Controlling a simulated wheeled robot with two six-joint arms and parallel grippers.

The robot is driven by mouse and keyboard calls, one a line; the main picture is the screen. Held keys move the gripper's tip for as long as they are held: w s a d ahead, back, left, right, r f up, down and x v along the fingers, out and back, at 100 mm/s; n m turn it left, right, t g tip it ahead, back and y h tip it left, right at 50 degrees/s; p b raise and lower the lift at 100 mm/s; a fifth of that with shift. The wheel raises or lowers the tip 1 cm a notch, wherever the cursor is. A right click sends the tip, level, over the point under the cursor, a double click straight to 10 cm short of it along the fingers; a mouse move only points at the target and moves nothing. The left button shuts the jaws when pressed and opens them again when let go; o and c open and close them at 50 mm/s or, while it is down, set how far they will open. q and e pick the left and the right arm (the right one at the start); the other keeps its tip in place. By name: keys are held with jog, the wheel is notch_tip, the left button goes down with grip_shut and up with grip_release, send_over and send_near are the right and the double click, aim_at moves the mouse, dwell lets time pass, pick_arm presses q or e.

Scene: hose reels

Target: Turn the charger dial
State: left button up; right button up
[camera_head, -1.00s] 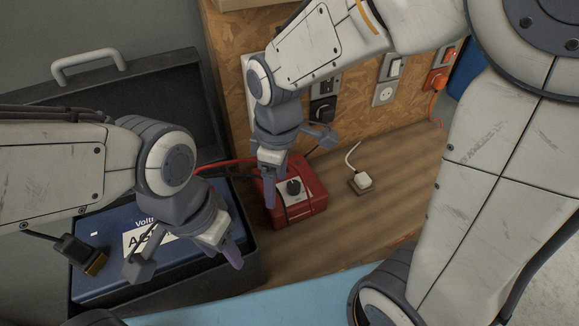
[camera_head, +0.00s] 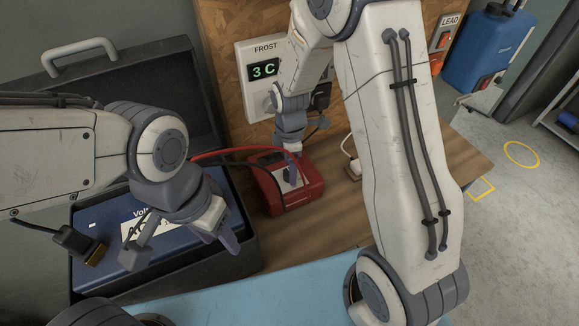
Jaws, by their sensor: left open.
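The charger (camera_head: 314,184) is a red box on the wooden bench. Its dark dial (camera_head: 290,179) sits on a pale plate and is partly hidden by my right gripper (camera_head: 291,162). That gripper points down in front of the dial; I cannot tell whether its fingers touch it or how far apart they are. My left gripper (camera_head: 226,238) is open and empty over the blue battery (camera_head: 100,264), left of the charger.
A black case (camera_head: 135,98) with its lid raised holds the battery. A red cable (camera_head: 215,154) runs to the charger. A panel reading "3 C" (camera_head: 264,70) is on the wall. A white plug (camera_head: 350,146) and blue jerrycan (camera_head: 487,50) are to the right.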

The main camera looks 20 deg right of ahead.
jog(key=shift+f, duration=0.65)
grip_shut()
